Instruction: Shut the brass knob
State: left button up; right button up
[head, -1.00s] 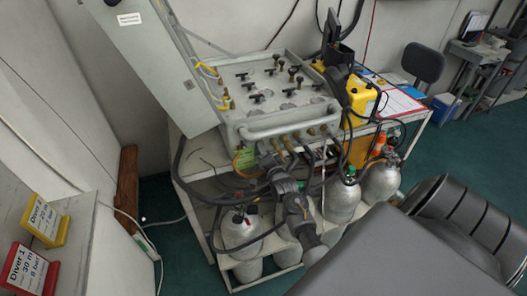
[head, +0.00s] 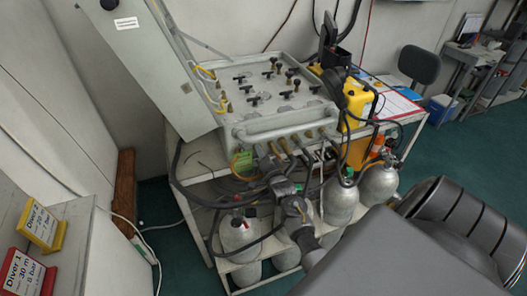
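The grey air panel (head: 262,128) stands on a table under its raised lid. I cannot tell which one the task means, or how far any is turned. My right gripper (head: 277,180) is below the panel's front edge, in front of the hoses and apart from the knobs. Its fingers are dark and blend with the hoses, so I cannot see their opening. My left gripper is out of view.
A tubular bar (head: 285,124) runs along the panel's front, with black hoses below. Gas cylinders (head: 341,202) stand on the shelf beneath. A yellow case (head: 357,103) is right of the panel.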

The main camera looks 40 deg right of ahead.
jog(key=b+v, duration=0.2)
jog(key=v, duration=0.8)
jog(key=shift+s, duration=0.3)
jog(key=shift+a, duration=0.15)
